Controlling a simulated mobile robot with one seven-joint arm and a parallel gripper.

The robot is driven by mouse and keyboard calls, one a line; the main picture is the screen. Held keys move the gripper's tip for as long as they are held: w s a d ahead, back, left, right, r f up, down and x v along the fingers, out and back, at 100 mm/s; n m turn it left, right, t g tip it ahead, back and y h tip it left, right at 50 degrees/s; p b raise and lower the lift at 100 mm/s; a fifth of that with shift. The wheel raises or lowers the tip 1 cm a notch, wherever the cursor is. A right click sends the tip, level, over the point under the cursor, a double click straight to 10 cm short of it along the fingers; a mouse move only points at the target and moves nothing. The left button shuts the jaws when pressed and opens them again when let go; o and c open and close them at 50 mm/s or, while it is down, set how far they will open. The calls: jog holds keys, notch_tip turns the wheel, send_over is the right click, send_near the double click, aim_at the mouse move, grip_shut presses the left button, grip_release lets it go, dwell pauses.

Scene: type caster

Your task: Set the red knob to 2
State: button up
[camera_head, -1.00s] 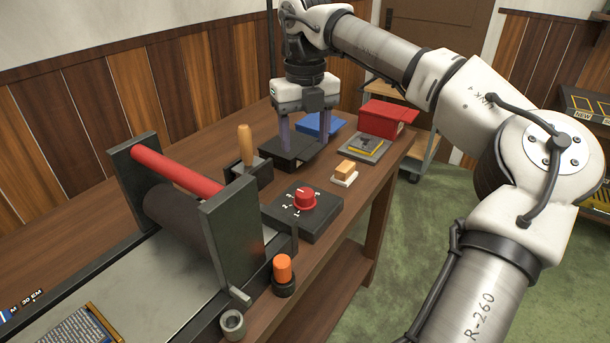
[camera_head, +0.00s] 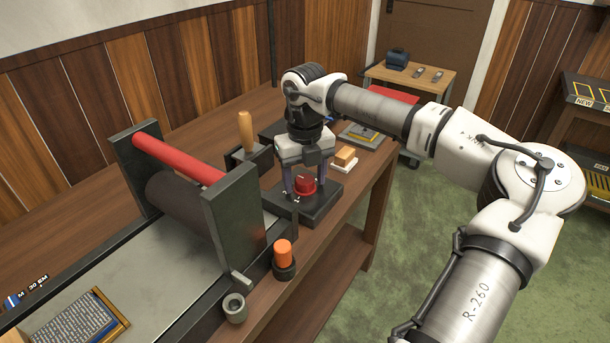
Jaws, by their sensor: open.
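The red knob (camera_head: 305,184) sits on a dark square base (camera_head: 312,208) on the wooden bench. My gripper (camera_head: 304,190) points down over it, with one finger at the knob's left and one at its right. The jaws are open, and a small gap seems to show at each side; I cannot tell whether either finger touches the knob. The dial numbers on the base are mostly hidden or too small to read, so the knob's setting cannot be told.
A press with a red roller bar (camera_head: 178,158) stands left of the base. A wooden-handled tool (camera_head: 245,132) is behind it, and an orange-topped cylinder (camera_head: 283,254) is in front. A block with a tan top (camera_head: 345,155) lies behind right, near the bench's right edge.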

jog(key=shift+c, duration=0.2)
jog(key=c, duration=0.9)
jog(key=shift+c, duration=0.2)
jog(key=n, duration=0.5)
jog(key=shift+b, duration=0.4)
jog(key=n, duration=0.4)
jog(key=shift+w+n, duration=0.1)
jog(key=shift+n, duration=0.2)
jog(key=o, duration=1)
